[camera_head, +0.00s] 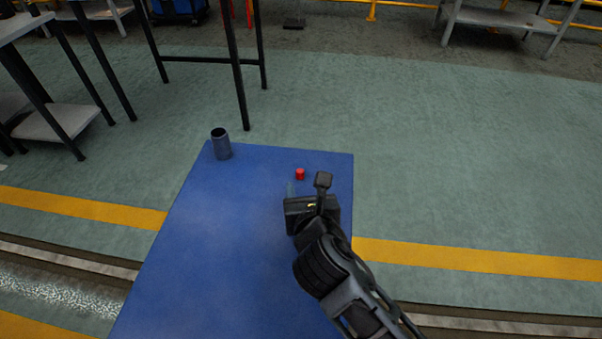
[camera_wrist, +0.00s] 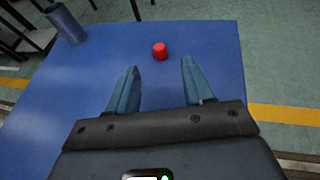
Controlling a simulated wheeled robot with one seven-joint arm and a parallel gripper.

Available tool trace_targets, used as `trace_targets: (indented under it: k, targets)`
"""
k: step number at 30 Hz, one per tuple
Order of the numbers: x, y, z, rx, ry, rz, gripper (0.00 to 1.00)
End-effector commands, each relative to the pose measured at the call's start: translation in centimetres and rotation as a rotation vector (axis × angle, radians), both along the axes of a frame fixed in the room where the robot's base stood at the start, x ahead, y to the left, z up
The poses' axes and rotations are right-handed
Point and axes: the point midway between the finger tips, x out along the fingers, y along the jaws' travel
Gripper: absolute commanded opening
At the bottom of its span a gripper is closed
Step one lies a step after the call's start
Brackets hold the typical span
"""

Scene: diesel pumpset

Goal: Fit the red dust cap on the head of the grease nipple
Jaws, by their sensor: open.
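The red dust cap (camera_head: 300,174) is a small red cylinder standing on the blue table, near its far edge and right of the middle. It also shows in the wrist view (camera_wrist: 160,51), beyond my fingertips and between their lines. My gripper (camera_wrist: 157,76) is open and empty, its two blue-grey fingers apart and pointing toward the cap without touching it. In the head view my gripper (camera_head: 291,188) is just on the near side of the cap, with its fingers mostly hidden by its own body. The grease nipple is not visible in either view.
A dark blue-grey cup (camera_head: 221,144) stands at the table's far left corner; it also shows in the wrist view (camera_wrist: 66,23). The blue tabletop (camera_head: 215,225) is otherwise clear. Dark-legged benches (camera_head: 235,75) stand on the green floor beyond.

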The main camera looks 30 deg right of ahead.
Motion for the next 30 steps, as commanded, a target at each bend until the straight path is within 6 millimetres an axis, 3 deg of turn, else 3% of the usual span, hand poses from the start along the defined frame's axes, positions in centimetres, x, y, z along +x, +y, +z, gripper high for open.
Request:
trace_targets:
  k: [18, 27, 30]
  targets:
    - [6.3, -2.0, -2.6, 0.001, -0.001, -0.002, 0.52]
    - [6.7, -2.2, -2.8, 0.001, 0.000, 0.000, 0.52]
    - [6.7, -2.2, -2.8, 0.001, 0.000, 0.000, 0.43]
